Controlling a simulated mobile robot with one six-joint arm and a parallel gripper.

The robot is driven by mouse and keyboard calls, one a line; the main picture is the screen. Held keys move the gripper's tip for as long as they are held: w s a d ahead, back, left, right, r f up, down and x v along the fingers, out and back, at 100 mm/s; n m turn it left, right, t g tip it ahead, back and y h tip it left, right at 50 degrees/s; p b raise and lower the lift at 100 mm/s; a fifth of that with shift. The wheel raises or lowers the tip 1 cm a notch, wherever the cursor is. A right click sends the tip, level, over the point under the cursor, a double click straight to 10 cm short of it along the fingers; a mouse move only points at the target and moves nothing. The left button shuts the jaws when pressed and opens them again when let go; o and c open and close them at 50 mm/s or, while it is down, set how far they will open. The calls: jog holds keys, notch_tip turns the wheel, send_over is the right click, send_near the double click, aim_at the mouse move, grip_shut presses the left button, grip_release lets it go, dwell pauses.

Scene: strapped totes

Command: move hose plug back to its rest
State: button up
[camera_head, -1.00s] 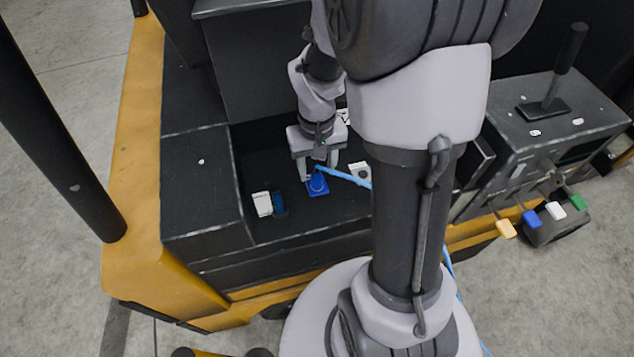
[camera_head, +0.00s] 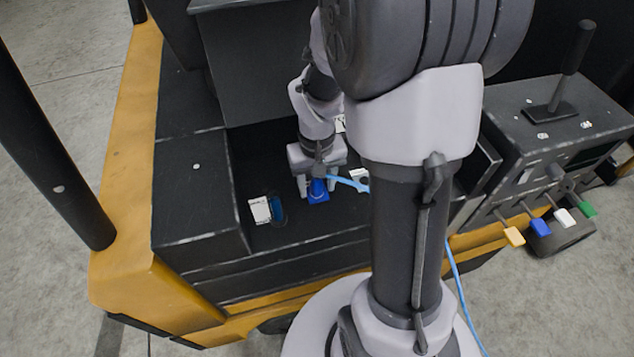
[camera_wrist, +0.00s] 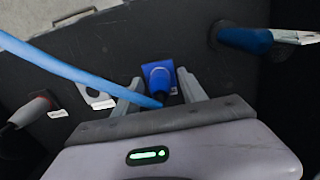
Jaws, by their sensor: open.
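A blue hose plug (camera_head: 318,185) stands on a square blue base in the dark recess of the machine. It also shows in the wrist view (camera_wrist: 160,80), with a light-blue hose (camera_wrist: 75,70) running from it to the left. My gripper (camera_head: 317,188) is open, pointing down over the plug, with one finger on either side. In the wrist view my gripper (camera_wrist: 160,84) has its fingers flanking the plug, with gaps visible. I cannot tell which fitting is the rest.
A second blue cylinder (camera_head: 278,209) with a white label plate (camera_head: 260,210) is left of the plug. A white fitting (camera_wrist: 97,97) and a dark connector with a red ring (camera_wrist: 35,108) lie on the other side. Recess walls surround them. Coloured levers (camera_head: 540,226) stand at right.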

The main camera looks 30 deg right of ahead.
jog(key=shift+c, duration=0.2)
grip_shut()
dwell(1.3)
jog(key=shift+r+p, duration=2.5)
jog(key=shift+r, duration=0.5)
